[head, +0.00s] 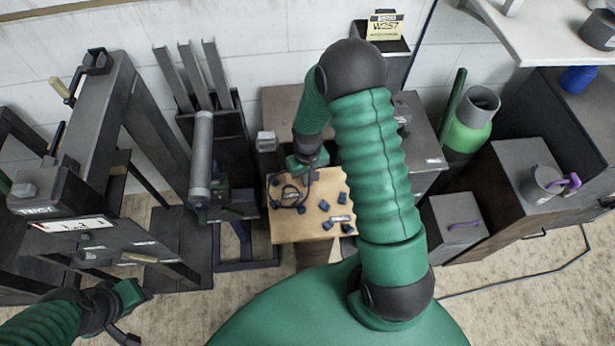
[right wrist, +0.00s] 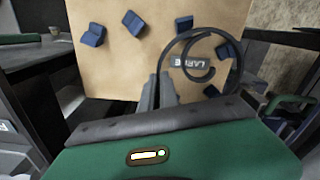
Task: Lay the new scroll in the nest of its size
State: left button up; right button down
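A dark spiral scroll (right wrist: 236,70) shows over the wooden board (right wrist: 110,75) in the right wrist view. It also shows in the head view (head: 281,199). Its curl surrounds a label reading LARGE (right wrist: 192,67); I cannot tell whether it touches the board. Blue blocks (right wrist: 132,22) stand around on the board, some near the curl. My right gripper (right wrist: 162,80) has its fingers close together on the scroll's near end; the gripper is over the board in the head view (head: 306,174). My left gripper (head: 128,312) is at the lower left, far from the board; its finger opening is unclear.
A grey cylinder (head: 201,150) stands left of the board. Cabinets, a green container (head: 467,134) and a grey mug (head: 541,183) are at the right. Floor shows in front at right.

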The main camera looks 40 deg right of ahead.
jog(key=shift+d+f, duration=0.5)
jog(key=shift+f, duration=0.1)
jog(key=shift+d, duration=0.35)
jog(key=shift+a+r, duration=0.1)
jog(key=shift+a, duration=0.45)
jog(key=shift+w+d, duration=0.1)
jog(key=shift+d, duration=0.1)
jog(key=shift+a+f, duration=0.15)
jog(key=shift+f, duration=0.05)
jog(key=shift+f+b, duration=0.3)
jog(key=shift+f, duration=0.25)
jog(key=c, duration=1.5)
grip_release()
jog(key=shift+a, duration=0.1)
jog(key=shift+c, duration=0.2)
jog(key=shift+r, duration=0.15)
